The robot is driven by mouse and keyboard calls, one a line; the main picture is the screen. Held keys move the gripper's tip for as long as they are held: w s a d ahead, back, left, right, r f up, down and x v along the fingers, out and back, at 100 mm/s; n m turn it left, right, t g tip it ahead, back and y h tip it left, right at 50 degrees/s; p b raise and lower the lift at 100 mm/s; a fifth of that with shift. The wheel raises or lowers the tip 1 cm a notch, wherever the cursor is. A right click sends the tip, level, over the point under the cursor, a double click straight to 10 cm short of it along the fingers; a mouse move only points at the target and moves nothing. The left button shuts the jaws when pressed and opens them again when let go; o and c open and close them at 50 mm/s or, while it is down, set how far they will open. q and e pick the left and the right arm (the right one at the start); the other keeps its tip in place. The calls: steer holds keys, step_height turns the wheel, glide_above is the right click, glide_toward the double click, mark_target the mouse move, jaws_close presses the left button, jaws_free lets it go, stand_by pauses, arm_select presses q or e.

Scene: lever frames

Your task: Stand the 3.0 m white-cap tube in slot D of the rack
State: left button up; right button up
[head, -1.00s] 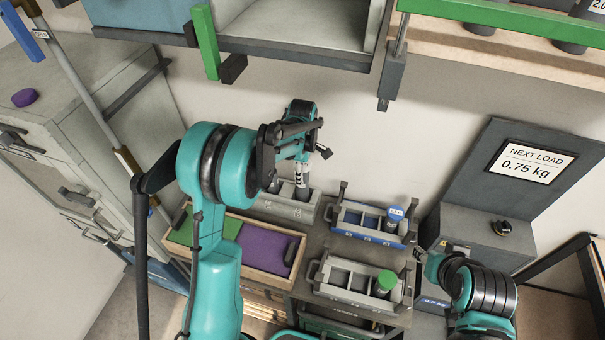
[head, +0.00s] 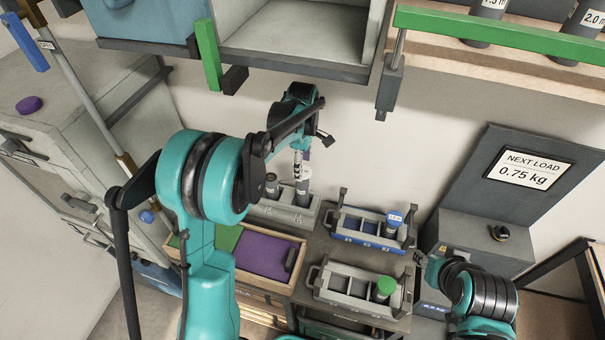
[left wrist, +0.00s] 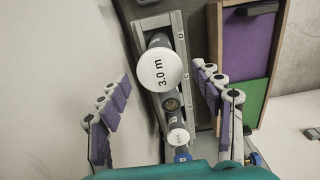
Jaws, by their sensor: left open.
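The 3.0 m white-cap tube (left wrist: 163,70) stands in the grey rack (left wrist: 181,25), its body running down beside the letter D in the left wrist view. In the head view the tube (head: 303,190) is upright at the right end of the grey rack (head: 262,212). My left gripper (head: 300,160) is above the tube, its fingers hiding part of the cap. In the left wrist view its purple-padded fingers (left wrist: 160,100) are spread wide, apart from the tube. My right gripper (head: 432,262) is at the lower right; its fingers do not show clearly.
Another tube (head: 271,185) stands left in the same rack. A blue rack (head: 350,232) holds a blue-cap tube (head: 393,222), and a nearer grey rack (head: 340,295) holds a green-cap tube (head: 384,289). A tray (head: 275,283) with purple and green lies left. A shelf (head: 290,57) overhangs the back.

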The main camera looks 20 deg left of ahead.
arm_select(q)
step_height(320, 180, up, 4)
steer(key=shift+s+r, duration=0.1)
steer(key=shift+r, duration=0.2)
steer(key=s+r+m+t, duration=0.3)
steer(key=s+r+m, duration=0.45)
steer(key=s, duration=0.45)
steer(key=s+d+f+m+t, duration=0.1)
steer(key=s+f+m+t, duration=0.3)
steer(key=s+m, duration=0.6)
steer(key=shift+s, duration=1.2)
steer(key=shift+d+m, duration=0.1)
steer(key=shift+m, duration=0.15)
